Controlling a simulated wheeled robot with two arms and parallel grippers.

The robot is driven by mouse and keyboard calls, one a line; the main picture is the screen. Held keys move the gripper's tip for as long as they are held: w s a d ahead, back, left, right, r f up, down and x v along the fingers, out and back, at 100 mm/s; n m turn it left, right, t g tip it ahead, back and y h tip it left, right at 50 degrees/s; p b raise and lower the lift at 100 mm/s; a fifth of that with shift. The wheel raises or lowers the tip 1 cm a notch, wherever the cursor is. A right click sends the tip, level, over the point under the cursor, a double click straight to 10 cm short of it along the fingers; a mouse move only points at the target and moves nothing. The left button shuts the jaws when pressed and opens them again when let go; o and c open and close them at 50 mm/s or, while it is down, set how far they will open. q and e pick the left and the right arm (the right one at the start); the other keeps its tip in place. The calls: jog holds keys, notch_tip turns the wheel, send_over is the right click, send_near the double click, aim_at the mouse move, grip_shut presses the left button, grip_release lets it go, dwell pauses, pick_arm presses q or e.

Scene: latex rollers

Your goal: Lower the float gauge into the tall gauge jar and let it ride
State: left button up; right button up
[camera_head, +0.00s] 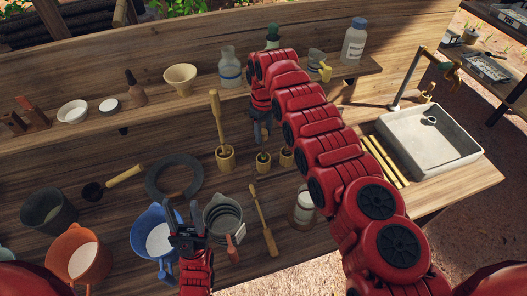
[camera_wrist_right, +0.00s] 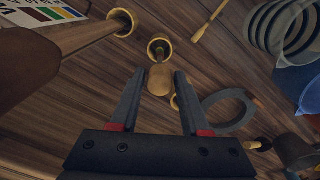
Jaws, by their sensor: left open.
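A tall wooden stem with a rounded top (camera_head: 216,118), perhaps the float gauge, stands upright in a brass-coloured holder. A glass jar with white contents (camera_head: 303,207), perhaps the gauge jar, is partly hidden by my right arm. My right gripper (camera_head: 262,138) hangs above the holders, to the right of the tall stem. In the right wrist view, its fingers (camera_wrist_right: 159,74) are apart, with a rounded wooden knob (camera_wrist_right: 159,81) showing between them. I see no clear contact with the knob.
Two shorter brass-rimmed holders (camera_head: 262,160) (camera_head: 287,158) stand beside the stem. A dark ring (camera_head: 155,184), a grey jug (camera_head: 224,212), an orange pitcher (camera_head: 70,245) and a wooden paddle (camera_head: 264,222) occupy the bench. A sink (camera_head: 460,154) is at right. The back shelf holds bottles.

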jog(key=c, duration=0.6)
jog(key=shift+r, duration=0.1)
jog(key=shift+r, duration=0.1)
jog(key=shift+r, duration=0.4)
notch_tip(320, 180, up, 10)
jog(key=p, duration=0.2)
dwell(0.3)
